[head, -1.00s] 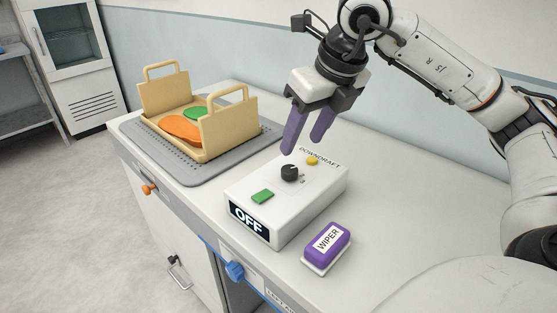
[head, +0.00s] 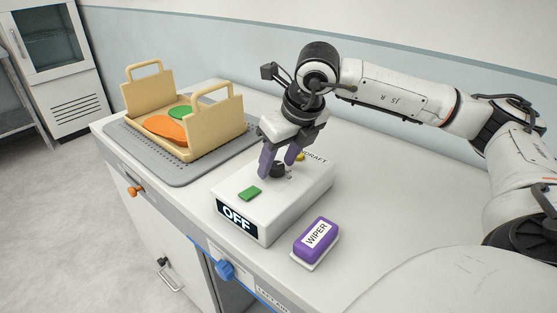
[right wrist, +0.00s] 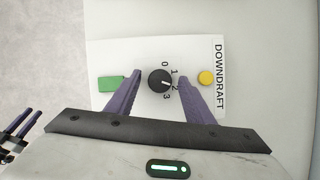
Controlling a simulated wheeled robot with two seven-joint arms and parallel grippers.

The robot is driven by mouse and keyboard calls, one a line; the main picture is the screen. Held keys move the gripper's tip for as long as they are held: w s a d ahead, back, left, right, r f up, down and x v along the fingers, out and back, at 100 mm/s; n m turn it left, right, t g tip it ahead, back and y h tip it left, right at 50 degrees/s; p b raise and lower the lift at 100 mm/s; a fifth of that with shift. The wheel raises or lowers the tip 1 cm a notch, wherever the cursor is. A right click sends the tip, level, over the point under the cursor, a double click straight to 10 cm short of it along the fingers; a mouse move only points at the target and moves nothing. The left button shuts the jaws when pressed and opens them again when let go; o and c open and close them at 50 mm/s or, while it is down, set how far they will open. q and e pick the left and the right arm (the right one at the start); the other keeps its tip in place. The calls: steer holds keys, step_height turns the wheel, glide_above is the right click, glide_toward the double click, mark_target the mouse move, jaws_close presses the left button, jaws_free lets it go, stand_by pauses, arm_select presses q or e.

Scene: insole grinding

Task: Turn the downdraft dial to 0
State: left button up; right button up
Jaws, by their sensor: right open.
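The downdraft dial (head: 278,170) is a round black knob on top of the white control box (head: 296,198). In the right wrist view the dial (right wrist: 160,81) has the marks 0, 1, 2 and 3 along its right side; its small white pointer faces roughly right, but I cannot tell the exact mark. My right gripper (head: 276,166) is open, pointing down, with its purple fingers on either side of the dial. A gap shows between fingers and knob in the right wrist view. My left gripper (right wrist: 18,128) appears partly at that view's left edge, its opening unclear.
A green button (head: 249,194) and a yellow button (head: 300,156) flank the dial. The box's front display (head: 237,218) reads OFF. A purple wiper (head: 316,238) lies in front. A beige carrier (head: 216,122) with insoles stands on a grey mat (head: 180,178).

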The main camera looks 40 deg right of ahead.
steer(key=c, duration=1)
steer(key=shift+c, duration=0.2)
